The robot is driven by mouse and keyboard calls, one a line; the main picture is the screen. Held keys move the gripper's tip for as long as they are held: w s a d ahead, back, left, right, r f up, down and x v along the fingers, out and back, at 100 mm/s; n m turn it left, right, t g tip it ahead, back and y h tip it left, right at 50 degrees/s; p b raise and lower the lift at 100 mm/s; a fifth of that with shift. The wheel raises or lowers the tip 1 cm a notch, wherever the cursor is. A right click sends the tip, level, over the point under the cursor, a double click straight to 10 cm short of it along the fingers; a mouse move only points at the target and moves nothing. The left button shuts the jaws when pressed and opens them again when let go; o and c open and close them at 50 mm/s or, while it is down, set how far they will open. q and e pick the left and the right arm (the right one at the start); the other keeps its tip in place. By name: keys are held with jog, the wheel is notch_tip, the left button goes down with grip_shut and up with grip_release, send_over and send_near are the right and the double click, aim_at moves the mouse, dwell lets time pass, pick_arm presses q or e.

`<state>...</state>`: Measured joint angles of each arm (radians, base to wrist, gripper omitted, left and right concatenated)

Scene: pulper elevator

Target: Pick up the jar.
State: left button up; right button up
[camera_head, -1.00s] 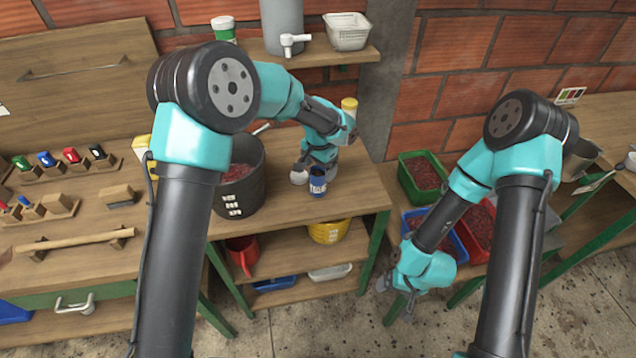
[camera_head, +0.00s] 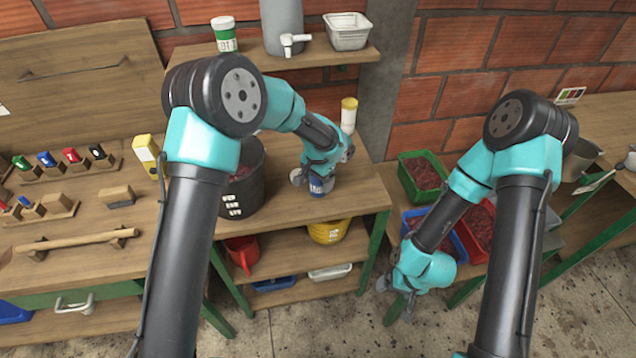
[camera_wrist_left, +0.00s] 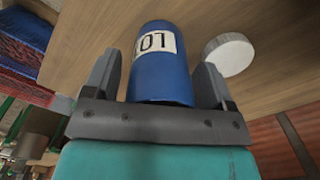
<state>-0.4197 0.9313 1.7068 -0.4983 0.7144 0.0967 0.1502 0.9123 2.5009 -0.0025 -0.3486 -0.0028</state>
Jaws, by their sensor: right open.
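A small blue jar (camera_head: 318,189) with a white label stands on the wooden table, right of the dark bucket. In the left wrist view the jar (camera_wrist_left: 162,80) is between the two fingers of my left gripper (camera_wrist_left: 160,85), with a gap showing on each side. In the head view my left gripper (camera_head: 315,178) is at the jar and partly covers it. A white round disc (camera_wrist_left: 229,54) lies beside the jar. My right gripper (camera_head: 395,296) is open and empty, low in front of the crates.
The dark bucket (camera_head: 246,185) stands left of the jar. A yellow-capped white container (camera_head: 348,115) stands behind my left gripper. A shelf (camera_head: 300,60) overhangs the back. Green (camera_head: 422,158) and red crates (camera_head: 478,252) are to the right. The table front right is clear.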

pick_arm(q)
jog(key=c, duration=1)
jog(key=shift+r, duration=0.1)
jog(key=shift+r, duration=0.6)
jog(key=shift+s+r, duration=0.15)
jog(key=shift+r, duration=0.4)
jog(key=shift+s+r, duration=0.15)
jog(key=shift+r, duration=0.4)
jog(key=s, duration=0.5)
jog(key=s+r, duration=0.1)
jog(key=s, duration=0.9)
jog(key=shift+s+r, duration=0.2)
